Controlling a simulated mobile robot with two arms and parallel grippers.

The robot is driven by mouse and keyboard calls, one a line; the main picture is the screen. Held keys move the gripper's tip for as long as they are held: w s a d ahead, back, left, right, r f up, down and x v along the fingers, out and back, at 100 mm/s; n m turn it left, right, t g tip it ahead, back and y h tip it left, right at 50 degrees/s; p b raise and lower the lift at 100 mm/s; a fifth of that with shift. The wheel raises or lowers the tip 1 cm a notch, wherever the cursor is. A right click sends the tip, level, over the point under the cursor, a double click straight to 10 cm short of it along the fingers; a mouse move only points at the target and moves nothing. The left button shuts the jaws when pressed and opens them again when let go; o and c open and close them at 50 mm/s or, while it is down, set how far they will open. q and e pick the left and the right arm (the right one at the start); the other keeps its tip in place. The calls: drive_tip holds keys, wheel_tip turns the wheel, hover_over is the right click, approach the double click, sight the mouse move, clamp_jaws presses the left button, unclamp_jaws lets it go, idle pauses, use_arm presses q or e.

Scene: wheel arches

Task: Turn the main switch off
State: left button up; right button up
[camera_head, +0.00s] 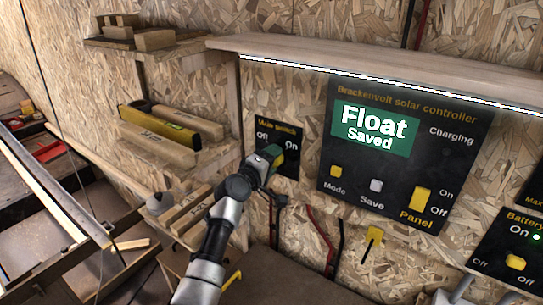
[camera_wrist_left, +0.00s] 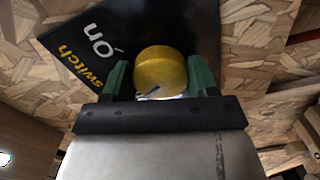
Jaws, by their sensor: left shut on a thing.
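The main switch is a black panel (camera_head: 290,138) on the chipboard wall, with "Off" at left and "On" at right under its title. Its round yellow knob (camera_wrist_left: 160,72) shows in the left wrist view, between two green fingers. My left gripper (camera_head: 271,154) is at the panel's lower part and is shut on the knob; it also shows close up in the left wrist view (camera_wrist_left: 160,80). In the head view the gripper hides most of the knob, so I cannot tell its setting. My right gripper is not in view.
The solar controller panel (camera_head: 405,150) is to the right and reads "Float Saved". A wooden shelf (camera_head: 400,75) with a light strip overhangs the panels. Shelves with a yellow level (camera_head: 160,127) and wood blocks are at left. A yellow-handled item (camera_head: 372,238) is below.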

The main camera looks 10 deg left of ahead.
use_arm(q)
drive_tip(key=shift+n+p, duration=0.55)
drive_tip(key=shift+n, duration=0.95)
drive_tip(key=o, duration=0.9)
drive_tip(key=shift+s, duration=0.1)
drive_tip(key=v, duration=1)
drive_tip(key=shift+s+a, duration=0.2)
drive_tip(key=shift+s, duration=0.1)
drive_tip(key=shift+f, duration=0.1)
